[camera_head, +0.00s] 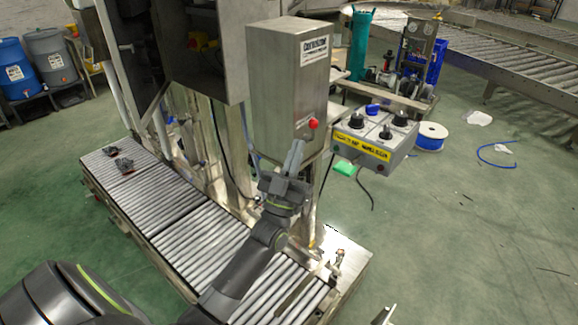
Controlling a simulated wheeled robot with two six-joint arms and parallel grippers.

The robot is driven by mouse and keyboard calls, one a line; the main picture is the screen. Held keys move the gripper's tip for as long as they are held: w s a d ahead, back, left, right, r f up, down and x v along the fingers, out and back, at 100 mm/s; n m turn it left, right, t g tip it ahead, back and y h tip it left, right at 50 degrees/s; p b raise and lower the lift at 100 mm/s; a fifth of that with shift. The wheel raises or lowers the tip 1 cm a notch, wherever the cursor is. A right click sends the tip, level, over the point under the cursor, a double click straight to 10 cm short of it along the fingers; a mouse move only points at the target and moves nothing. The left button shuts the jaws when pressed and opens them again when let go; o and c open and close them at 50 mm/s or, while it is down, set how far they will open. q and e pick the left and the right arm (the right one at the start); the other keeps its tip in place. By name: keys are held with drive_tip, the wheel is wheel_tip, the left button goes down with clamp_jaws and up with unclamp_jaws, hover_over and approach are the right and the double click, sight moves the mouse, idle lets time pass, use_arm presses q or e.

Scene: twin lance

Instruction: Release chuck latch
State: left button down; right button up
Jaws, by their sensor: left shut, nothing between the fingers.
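A grey steel box (275,95) stands upright in the middle of the head view, with a white label (314,49) too small to read surely. A red ball knob (313,124) sticks out low on its right face; it looks like the latch handle. My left gripper (296,150) points up just below and left of the knob, its pale fingers shut and empty. Whether the fingers touch the box or knob, I cannot tell. A small pale piece at the bottom edge looks like a fingertip of my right gripper (385,315); its jaws are not shown.
A control box (375,142) with black knobs and a yellow label stands right of the steel box. A roller conveyor (190,225) runs below my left arm. A blue spool (431,136) and blue hose (495,155) lie on the green floor, mostly clear at right.

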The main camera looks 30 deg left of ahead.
sight(314, 126)
use_arm(q)
drive_tip(key=w, duration=0.2)
drive_tip(key=w+r, duration=0.1)
drive_tip(key=w, duration=0.1)
drive_tip(key=shift+w+a+p, duration=0.15)
drive_tip(key=shift+w+p, duration=0.05)
drive_tip(key=shift+p, duration=0.1)
use_arm(e)
drive_tip(key=shift+r, duration=0.7)
drive_tip(key=shift+r, duration=0.1)
use_arm(q)
drive_tip(key=g+p, duration=0.1)
drive_tip(key=p, duration=0.2)
drive_tip(key=w+r+m+g+h+p, duration=0.1)
drive_tip(key=g+p, duration=0.1)
drive_tip(key=p, duration=0.1)
drive_tip(key=shift+r+p, duration=0.2)
drive_tip(key=shift+p, duration=0.15)
drive_tip(key=shift+w, duration=0.1)
drive_tip(key=shift+w+d+r, duration=0.2)
drive_tip(key=shift+w, duration=0.6)
use_arm(e)
wheel_tip(314, 126, up, 7)
drive_tip(key=shift+f, duration=0.2)
use_arm(q)
drive_tip(key=shift+w, duration=0.2)
drive_tip(key=shift+r, duration=0.1)
idle(0.5)
